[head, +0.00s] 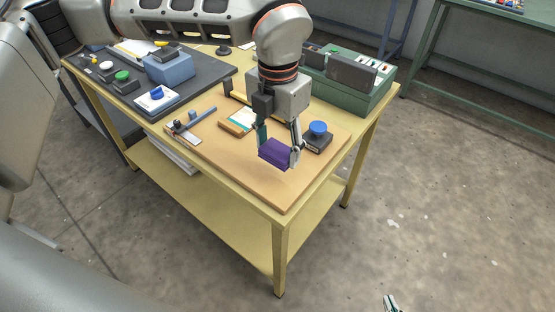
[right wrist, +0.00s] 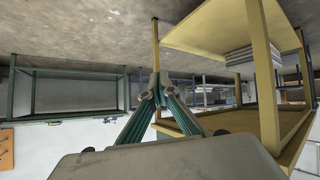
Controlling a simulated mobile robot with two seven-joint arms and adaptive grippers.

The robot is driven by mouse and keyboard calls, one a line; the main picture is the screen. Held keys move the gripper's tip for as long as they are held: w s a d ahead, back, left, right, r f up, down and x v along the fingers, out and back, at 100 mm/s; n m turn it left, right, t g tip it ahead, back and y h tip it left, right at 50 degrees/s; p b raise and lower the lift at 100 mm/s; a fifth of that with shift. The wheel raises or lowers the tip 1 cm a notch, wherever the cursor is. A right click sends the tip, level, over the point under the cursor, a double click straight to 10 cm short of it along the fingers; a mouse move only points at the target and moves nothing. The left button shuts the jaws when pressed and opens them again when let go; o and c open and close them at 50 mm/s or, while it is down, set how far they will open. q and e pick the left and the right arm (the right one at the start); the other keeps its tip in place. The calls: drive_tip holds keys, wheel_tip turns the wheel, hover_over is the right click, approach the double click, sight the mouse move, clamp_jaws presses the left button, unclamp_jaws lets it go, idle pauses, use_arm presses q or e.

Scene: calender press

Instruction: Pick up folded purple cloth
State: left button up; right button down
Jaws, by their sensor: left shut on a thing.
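The folded purple cloth (head: 275,154) is a small block-shaped bundle over the front part of the tan board (head: 240,176). My left gripper (head: 277,150) points down and is shut on the cloth, with one finger at each end of it. The cloth seems to be a little above the board, with a faint shadow below it. My right gripper (head: 391,303) shows only at the bottom edge of the head view, over the floor. In the right wrist view its fingers (right wrist: 157,92) meet at the tips, with nothing between them.
A black block with a blue knob (head: 318,130) stands close right of the cloth. A wooden block with a pale top (head: 238,121) and a ruler-like tool (head: 190,122) lie to the left. A green case (head: 345,80) stands behind. The board's front is clear.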

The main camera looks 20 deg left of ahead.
sight(278, 149)
use_arm(q)
wheel_tip(278, 149, up, 13)
drive_tip(key=shift+r+p, duration=0.2)
drive_tip(key=shift+p, duration=0.25)
drive_tip(key=o, duration=0.5)
drive_tip(key=shift+c, duration=0.2)
drive_tip(key=c, duration=0.4)
drive_tip(key=shift+f, duration=0.1)
drive_tip(key=shift+c, duration=0.2)
